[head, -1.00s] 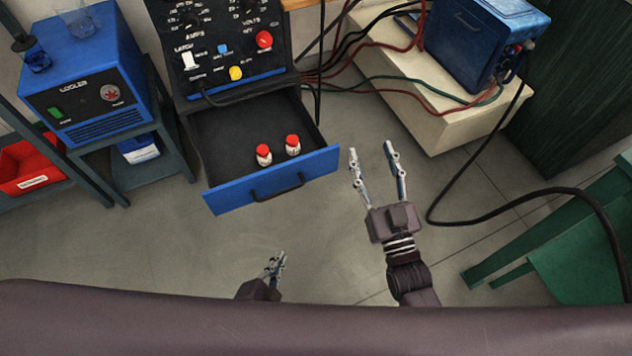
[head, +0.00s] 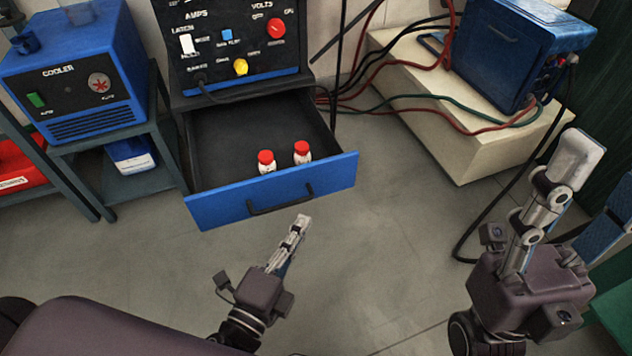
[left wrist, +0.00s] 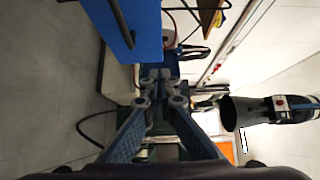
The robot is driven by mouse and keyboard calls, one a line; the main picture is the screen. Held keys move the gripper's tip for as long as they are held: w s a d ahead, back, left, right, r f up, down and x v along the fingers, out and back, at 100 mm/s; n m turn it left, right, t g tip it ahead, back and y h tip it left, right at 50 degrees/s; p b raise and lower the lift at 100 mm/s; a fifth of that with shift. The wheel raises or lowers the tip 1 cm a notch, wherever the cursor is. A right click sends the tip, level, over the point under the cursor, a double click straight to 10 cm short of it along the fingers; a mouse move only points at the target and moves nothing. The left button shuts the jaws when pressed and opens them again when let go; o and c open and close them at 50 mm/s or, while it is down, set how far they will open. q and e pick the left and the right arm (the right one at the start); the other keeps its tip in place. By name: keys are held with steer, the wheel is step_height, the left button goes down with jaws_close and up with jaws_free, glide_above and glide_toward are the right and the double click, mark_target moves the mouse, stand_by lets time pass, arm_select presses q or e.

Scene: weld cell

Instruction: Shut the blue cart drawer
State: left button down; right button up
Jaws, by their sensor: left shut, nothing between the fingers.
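The blue-fronted cart drawer (head: 215,208) is pulled out below the black control panel. Its black handle (head: 282,198) runs along the front, and two white bottles with red caps (head: 267,163) stand inside. My left gripper (head: 302,220) is shut and empty, its tips just in front of the drawer face near the handle; I cannot tell whether they touch. The left wrist view shows its closed fingers (left wrist: 158,78) with the blue drawer front (left wrist: 143,30) above them. My right gripper (head: 598,180) is open and empty at the right, away from the drawer.
A blue cooler box (head: 75,75) sits on a grey stand at the left. A cream block (head: 455,135) at the right carries a blue box (head: 515,50) and red, green and black cables.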

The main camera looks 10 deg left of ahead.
arm_select(q)
glide_toward(315, 167)
steer(key=w+d, duration=0.3)
steer(key=d, duration=0.1)
steer(key=w, duration=0.1)
steer(key=w+a, duration=0.1)
steer(key=shift+w+a+f, duration=0.1)
steer(key=shift+w+f, duration=0.05)
steer(key=shift+w, duration=0.2)
steer(key=shift+w+a, duration=0.3)
steer(key=shift+w, duration=0.1)
steer(key=shift+w+a+p, duration=0.35)
steer(key=shift+w+p, duration=0.05)
steer(key=shift+w, duration=0.1)
steer(key=w+a, duration=0.5)
steer(key=w, duration=0.2)
steer(key=w+a, duration=0.5)
steer(key=w, duration=0.3)
steer(key=w+a+b, duration=0.1)
steer(key=w+a, duration=0.4)
steer(key=w, duration=0.2)
steer(key=shift+w+a, duration=0.1)
steer(key=shift+w, duration=0.15)
steer(key=shift+a+r, duration=0.25)
